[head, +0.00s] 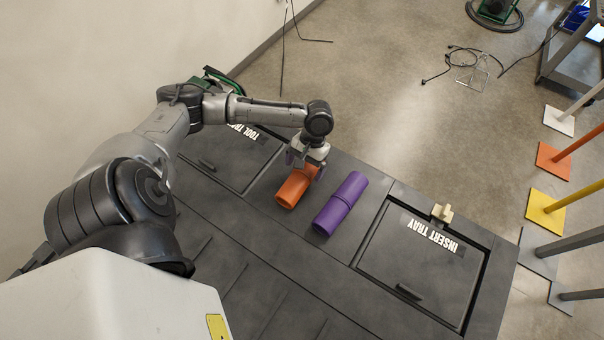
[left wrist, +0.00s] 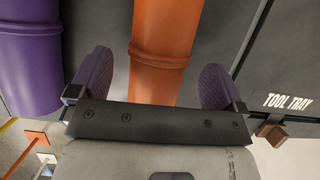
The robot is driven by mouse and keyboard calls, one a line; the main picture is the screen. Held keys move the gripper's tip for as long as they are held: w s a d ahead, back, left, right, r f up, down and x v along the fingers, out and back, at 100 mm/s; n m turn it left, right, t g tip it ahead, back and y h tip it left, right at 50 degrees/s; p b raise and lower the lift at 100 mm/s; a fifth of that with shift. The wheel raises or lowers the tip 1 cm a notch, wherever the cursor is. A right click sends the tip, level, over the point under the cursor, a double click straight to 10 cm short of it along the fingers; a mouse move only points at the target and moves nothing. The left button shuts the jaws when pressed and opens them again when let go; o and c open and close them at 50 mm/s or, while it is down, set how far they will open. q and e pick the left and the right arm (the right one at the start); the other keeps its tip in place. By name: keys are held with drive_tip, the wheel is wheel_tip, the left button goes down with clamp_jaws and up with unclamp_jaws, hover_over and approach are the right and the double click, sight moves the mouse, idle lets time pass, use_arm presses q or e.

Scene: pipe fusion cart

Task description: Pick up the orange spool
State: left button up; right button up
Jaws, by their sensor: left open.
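The orange spool (head: 293,188) lies on its side on the dark cart top (head: 270,240), between the tool tray and the purple spool. My left gripper (head: 306,166) is over its far end, pointing down. In the left wrist view the orange spool (left wrist: 163,50) runs between the two purple-padded fingers (left wrist: 157,88). The fingers are open, one on each side of it. My right gripper is not in view.
A purple spool (head: 340,204) lies parallel, just right of the orange one. The tool tray (head: 222,160) is left and the insert tray (head: 415,270) with a beige latch (head: 441,213) is right. Coloured floor plates with posts stand beyond the cart at right.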

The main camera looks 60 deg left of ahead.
sight(303, 174)
use_arm(q)
drive_tip(key=shift+x, duration=1.6)
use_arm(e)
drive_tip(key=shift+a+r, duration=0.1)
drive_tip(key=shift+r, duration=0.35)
use_arm(q)
drive_tip(key=shift+c, duration=0.2)
drive_tip(key=c, duration=1.1)
